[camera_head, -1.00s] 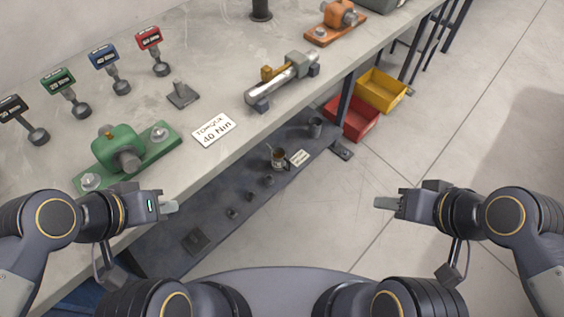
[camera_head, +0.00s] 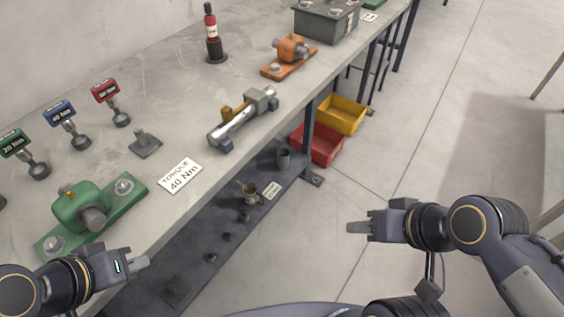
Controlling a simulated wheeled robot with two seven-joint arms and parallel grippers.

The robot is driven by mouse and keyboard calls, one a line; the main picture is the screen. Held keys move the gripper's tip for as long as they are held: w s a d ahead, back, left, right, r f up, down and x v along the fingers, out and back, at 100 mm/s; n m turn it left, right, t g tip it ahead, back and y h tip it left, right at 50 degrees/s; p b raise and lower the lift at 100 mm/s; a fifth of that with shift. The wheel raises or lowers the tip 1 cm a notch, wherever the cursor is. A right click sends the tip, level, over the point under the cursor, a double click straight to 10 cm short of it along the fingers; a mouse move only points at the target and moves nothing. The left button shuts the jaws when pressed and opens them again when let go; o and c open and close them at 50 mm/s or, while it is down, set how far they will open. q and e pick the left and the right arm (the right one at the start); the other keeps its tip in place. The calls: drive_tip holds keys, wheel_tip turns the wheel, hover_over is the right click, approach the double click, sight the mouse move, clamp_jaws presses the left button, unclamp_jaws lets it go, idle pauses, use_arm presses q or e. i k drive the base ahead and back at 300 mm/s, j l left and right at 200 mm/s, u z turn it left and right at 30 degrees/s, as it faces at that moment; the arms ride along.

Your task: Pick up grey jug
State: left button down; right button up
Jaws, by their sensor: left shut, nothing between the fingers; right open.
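A small dark grey cup-shaped vessel (camera_head: 283,158), which may be the grey jug, stands on the lower shelf under the bench near its far end. Its handle cannot be made out. A brownish mug-like container (camera_head: 250,194) with something sticking out of it stands nearer on the same shelf. My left gripper (camera_head: 141,262) is shut and empty at the bench's front edge, nearer than both vessels. My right gripper (camera_head: 357,228) is open and empty over the floor, to the right of the shelf and apart from the vessels.
The bench (camera_head: 180,100) carries a green pump-like unit (camera_head: 84,210), a metal cylinder assembly (camera_head: 240,118), an orange unit (camera_head: 290,52) and torque tools. Its edge overhangs the lower shelf (camera_head: 200,240). Red (camera_head: 322,146) and yellow (camera_head: 342,115) bins sit beyond. Floor at right is clear.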

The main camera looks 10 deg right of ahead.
sight(251, 193)
drive_tip(key=i+l+u, duration=0.2)
drive_tip(key=l, duration=0.55)
drive_tip(key=l+u, duration=0.15)
drive_tip(key=l, duration=0.6)
